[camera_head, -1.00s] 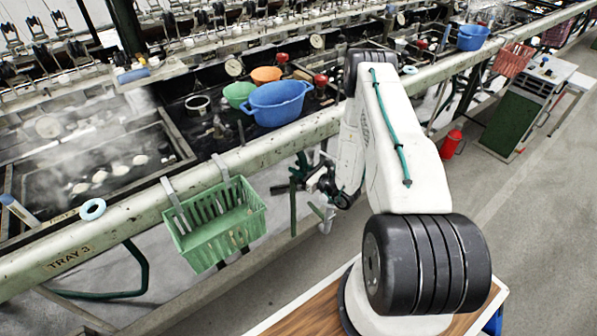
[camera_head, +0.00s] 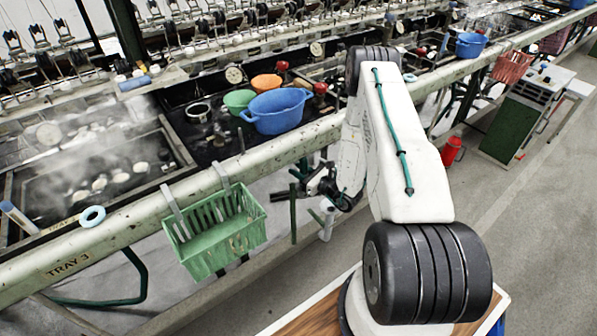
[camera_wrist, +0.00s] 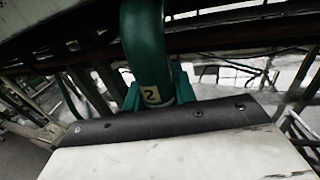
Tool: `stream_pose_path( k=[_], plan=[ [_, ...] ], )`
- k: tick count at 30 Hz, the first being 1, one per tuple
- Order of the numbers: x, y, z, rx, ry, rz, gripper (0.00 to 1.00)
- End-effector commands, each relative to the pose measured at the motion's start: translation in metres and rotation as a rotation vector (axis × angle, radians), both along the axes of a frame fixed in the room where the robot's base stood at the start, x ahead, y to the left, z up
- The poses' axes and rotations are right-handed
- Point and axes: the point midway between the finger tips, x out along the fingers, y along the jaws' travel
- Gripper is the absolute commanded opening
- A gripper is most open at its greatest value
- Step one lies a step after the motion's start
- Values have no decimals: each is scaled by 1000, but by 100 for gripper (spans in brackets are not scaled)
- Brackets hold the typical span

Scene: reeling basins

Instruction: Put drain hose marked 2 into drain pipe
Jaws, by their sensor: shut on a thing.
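The drain hose marked 2 (camera_wrist: 146,45) is a thick dark green tube in the wrist view. Its pale label (camera_wrist: 152,95) carries a single character, turned in the picture. My gripper (camera_wrist: 157,92) is shut on the hose close to the label, with green finger parts on both sides; the hose rises from there to the top edge of the picture. In the head view my gripper (camera_head: 312,187) is small and dark, below the long pale rail. The hose's lower end is hidden behind my wrist. I cannot make out the drain pipe for certain in either view.
A green basket (camera_head: 222,240) hangs on the long rail (camera_head: 140,207) left of my gripper. Blue, orange and green basins stand behind the rail. A red canister (camera_head: 451,151) and a green-sided cabinet (camera_head: 510,125) stand on the right. The floor at right front is clear.

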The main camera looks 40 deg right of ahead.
Motion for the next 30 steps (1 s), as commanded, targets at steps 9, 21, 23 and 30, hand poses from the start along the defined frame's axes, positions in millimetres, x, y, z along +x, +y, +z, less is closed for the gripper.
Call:
stream_pose_path(
  k=[9, 21, 23, 30],
  plan=[
    [1, -17, 0, 1, -2, -1, 7],
    [1, -37, 0, -1, -1, -1, 7],
    [1, -40, 0, 0, -1, -2, 7],
    [2, -52, 0, 0, -2, 0, 7]
  ],
)
